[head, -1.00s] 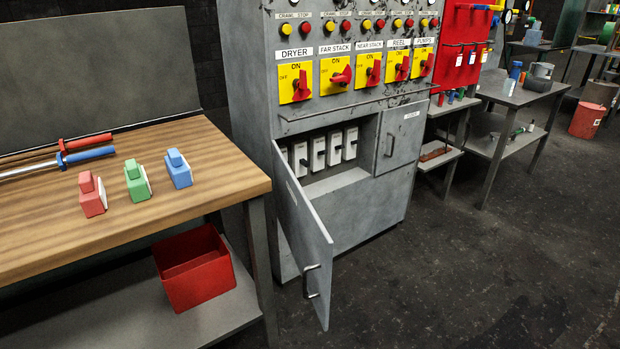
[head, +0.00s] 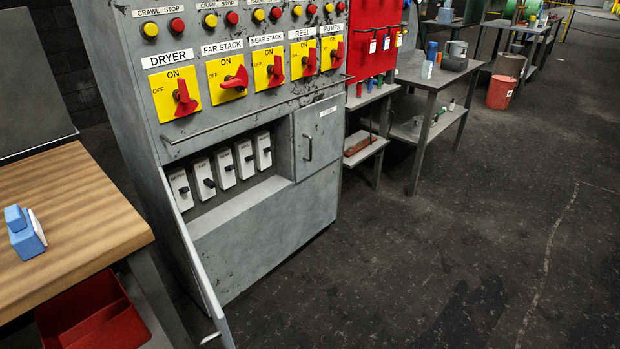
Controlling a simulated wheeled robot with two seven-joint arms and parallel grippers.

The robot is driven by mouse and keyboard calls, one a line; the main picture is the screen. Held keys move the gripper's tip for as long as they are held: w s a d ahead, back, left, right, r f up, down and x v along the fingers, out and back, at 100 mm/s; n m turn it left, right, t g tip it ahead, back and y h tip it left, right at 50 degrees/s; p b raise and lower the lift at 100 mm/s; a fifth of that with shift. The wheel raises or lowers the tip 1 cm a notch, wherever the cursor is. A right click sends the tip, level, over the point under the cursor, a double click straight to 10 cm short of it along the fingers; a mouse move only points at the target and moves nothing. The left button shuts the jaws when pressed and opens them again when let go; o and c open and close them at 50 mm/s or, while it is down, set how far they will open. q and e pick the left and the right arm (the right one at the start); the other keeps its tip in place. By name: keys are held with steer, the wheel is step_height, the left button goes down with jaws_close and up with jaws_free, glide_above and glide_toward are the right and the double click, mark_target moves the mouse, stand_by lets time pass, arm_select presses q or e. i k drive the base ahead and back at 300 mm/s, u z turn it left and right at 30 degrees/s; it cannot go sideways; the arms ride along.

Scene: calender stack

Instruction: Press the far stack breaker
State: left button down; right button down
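The grey control cabinet (head: 262,240) stands ahead with its lower left door (head: 190,250) swung open. Inside the open compartment is a row of several white breakers with dark toggles. The far stack breaker (head: 202,170) appears to be the second from the left; its small label seems to start with "FAR". The breaker to its left (head: 178,181) seems to be labelled dryer. The toggle positions are too small to tell surely. Above, the red FAR STACK handle (head: 235,80) lies nearly sideways, while the other red handles stand more upright. Neither gripper is in view.
A wooden workbench (head: 70,205) stands at the left with a blue block (head: 24,232) on it and a red bin (head: 95,315) below. The open door's free edge reaches toward me. A grey table (head: 425,75) stands beyond the cabinet. The floor at right is clear.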

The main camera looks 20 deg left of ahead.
mark_target(208, 182)
steer(key=z, duration=0.3)
steer(key=i, duration=1.25)
steer(key=u, duration=0.85)
steer(key=i, duration=0.7)
steer(key=u, duration=0.7)
